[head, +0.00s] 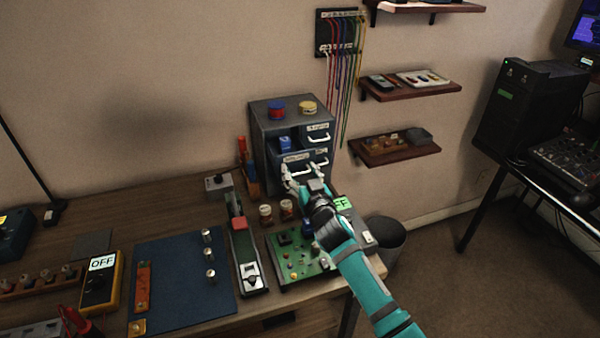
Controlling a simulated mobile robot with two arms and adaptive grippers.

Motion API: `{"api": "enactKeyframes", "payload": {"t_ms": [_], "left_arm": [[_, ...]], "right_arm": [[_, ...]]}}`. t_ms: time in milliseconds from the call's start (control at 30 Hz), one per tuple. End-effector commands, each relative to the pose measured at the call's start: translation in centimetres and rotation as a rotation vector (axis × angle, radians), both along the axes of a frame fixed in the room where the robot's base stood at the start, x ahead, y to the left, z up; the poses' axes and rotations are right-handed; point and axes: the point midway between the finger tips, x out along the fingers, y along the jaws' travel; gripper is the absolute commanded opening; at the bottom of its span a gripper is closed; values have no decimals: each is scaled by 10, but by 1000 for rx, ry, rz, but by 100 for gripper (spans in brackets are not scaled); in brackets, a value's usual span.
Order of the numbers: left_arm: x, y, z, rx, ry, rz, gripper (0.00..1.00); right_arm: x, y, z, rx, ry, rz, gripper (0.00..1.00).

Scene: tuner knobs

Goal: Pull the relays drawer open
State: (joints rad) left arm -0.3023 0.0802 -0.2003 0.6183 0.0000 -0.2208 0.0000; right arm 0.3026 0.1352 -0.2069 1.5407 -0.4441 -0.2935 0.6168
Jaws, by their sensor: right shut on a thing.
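A dark grey drawer cabinet (257,140) stands at the back right of the workbench. Its fronts carry white labels, too small to read for certain, and pale handles. My right gripper (302,177) reaches the cabinet's lower front from the lower right. It is shut on a drawer handle below the lower left label (297,157); the fingers hide most of the handle. I cannot tell for certain that this is the relays drawer, or how far it is out. A blue item (285,143) shows in an opening above that label. My left gripper is not in view.
Two jars (286,207), a green circuit board (300,262) and a slim lever device (244,245) stand in front of the cabinet.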

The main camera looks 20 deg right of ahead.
Motion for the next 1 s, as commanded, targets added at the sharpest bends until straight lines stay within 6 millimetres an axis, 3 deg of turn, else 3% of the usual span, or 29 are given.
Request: {"api": "enactKeyframes", "payload": {"t_ms": [233,467,500,600,1000], "left_arm": [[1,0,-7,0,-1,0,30],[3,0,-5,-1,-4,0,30],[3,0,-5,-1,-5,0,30],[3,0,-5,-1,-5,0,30],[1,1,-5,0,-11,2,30]], "right_arm": [[15,2,0,2,-2,1,0],[14,2,1,1,-2,2,0],[13,2,1,1,-2,2,62],[13,2,2,0,-2,2,73],[5,3,2,2,-5,6,73]]}}
